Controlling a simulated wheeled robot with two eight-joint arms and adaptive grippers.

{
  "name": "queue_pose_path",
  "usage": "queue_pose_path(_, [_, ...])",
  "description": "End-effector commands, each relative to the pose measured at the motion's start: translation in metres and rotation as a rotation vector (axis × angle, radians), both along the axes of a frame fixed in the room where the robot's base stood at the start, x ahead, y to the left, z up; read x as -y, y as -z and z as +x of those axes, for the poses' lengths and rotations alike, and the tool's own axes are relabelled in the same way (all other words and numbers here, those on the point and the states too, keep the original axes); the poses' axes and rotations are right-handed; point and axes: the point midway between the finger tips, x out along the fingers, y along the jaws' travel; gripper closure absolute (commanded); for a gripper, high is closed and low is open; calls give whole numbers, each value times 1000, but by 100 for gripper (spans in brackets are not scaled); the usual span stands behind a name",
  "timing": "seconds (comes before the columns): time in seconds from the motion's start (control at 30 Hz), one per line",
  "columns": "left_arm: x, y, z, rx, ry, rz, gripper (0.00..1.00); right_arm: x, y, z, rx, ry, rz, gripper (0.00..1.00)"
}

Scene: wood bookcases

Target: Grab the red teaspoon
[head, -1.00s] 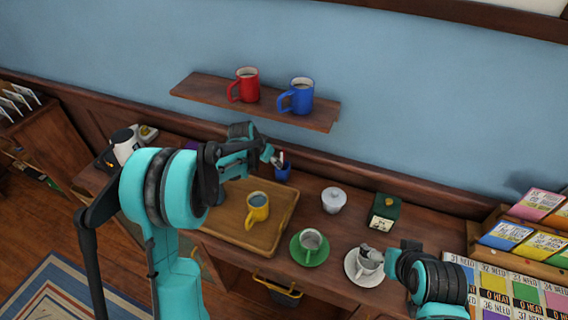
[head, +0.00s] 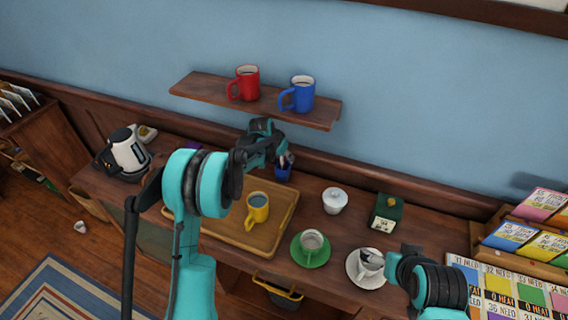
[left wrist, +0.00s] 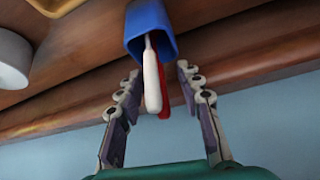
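The red teaspoon (left wrist: 164,104) stands in a blue cup (left wrist: 150,28) beside a white-handled utensil (left wrist: 152,78) that partly covers it in the left wrist view. My left gripper (left wrist: 158,74) is open, with one finger on each side of the two handles and nothing clamped. In the head view my left gripper (head: 283,157) is just above the blue cup (head: 283,173) at the back of the counter; the red teaspoon cannot be made out there. My right gripper (head: 408,250) is at the right, near a white cup; its fingers are too unclear to judge.
A wooden tray (head: 286,207) with a yellow mug (head: 257,207) lies in front of the blue cup. A shelf (head: 207,88) with red and blue mugs hangs above.

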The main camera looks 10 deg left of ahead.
Motion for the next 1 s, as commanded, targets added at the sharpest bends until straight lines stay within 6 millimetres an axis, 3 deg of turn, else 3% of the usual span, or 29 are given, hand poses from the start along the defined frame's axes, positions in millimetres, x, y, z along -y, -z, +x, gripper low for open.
queue_pose_path(0.03, [0,0,0,0,0,0,64,0,0,0,0,0,0,6])
queue_pose_path(0.17, [0,0,0,0,0,0,98,0,0,0,0,0,0,6])
queue_pose_path(0.2, [0,0,0,0,0,0,100,0,0,0,0,0,0,6])
queue_pose_path(0.57, [0,-1,0,0,0,0,100,0,0,0,0,0,0,6])
queue_pose_path(0.8, [0,-21,0,0,0,0,100,0,-9,0,0,0,0,6])
queue_pose_path(1.0, [14,-14,-11,116,4,137,100,0,-13,0,0,0,0,6])
